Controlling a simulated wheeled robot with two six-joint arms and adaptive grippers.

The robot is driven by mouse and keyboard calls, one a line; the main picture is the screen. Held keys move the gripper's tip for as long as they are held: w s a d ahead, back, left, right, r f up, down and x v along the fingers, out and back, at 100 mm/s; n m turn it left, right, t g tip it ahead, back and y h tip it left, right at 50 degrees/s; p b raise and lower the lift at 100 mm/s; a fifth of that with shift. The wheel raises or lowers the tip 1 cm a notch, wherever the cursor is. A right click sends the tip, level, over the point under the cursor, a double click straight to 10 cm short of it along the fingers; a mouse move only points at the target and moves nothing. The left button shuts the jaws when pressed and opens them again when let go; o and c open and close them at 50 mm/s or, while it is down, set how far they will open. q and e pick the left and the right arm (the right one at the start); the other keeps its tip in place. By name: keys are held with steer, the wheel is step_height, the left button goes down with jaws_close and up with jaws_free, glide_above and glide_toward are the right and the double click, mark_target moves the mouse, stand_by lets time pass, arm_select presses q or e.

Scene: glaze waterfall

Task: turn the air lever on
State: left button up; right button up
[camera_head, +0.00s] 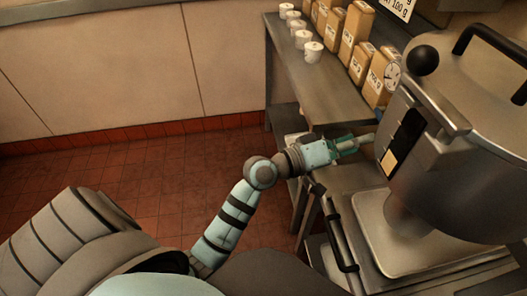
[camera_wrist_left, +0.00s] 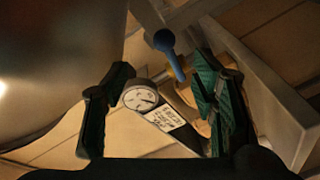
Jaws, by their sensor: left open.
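The air lever (camera_wrist_left: 166,46) is a blue handle with a rounded end in the left wrist view. It rises from a brass-coloured fitting (camera_wrist_left: 197,85) beyond my fingers. A round white gauge (camera_wrist_left: 140,97) and a white printed tag (camera_wrist_left: 177,121) show between the fingers. My left gripper (camera_head: 360,143) is open beside the big metal vessel; its green fingers also show in the left wrist view (camera_wrist_left: 163,103). The lever appears between and beyond the fingertips, and I cannot tell any contact. In the head view I cannot make out the lever. My right gripper is out of view.
The large metal vessel (camera_head: 468,165) stands right of my left gripper, over a metal tray (camera_head: 410,262). A metal shelf (camera_head: 318,88) behind holds white cups (camera_head: 313,51) and labelled packages (camera_head: 354,35). Red tiled floor (camera_head: 150,175) is clear at left. A metal post (camera_wrist_left: 265,95) is near the fingers.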

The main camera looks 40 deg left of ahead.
arm_select(q)
steer(key=s+a+f+g+y+p, duration=0.2)
steer(key=s+a+f+y, duration=0.1)
steer(key=f, duration=0.8)
steer(key=s+a+f+g+y+p, duration=0.1)
steer(key=s+a+f, duration=0.5)
steer(key=f, duration=0.6)
steer(key=s+a+f+g+y+p, duration=0.2)
steer(key=s+a+f+g+y, duration=0.2)
steer(key=f, duration=0.7)
steer(key=shift+s+a+f+y+p, duration=0.3)
steer(key=shift+s+a+y, duration=0.1)
steer(key=shift+s, duration=0.7)
steer(key=shift+c, duration=0.4)
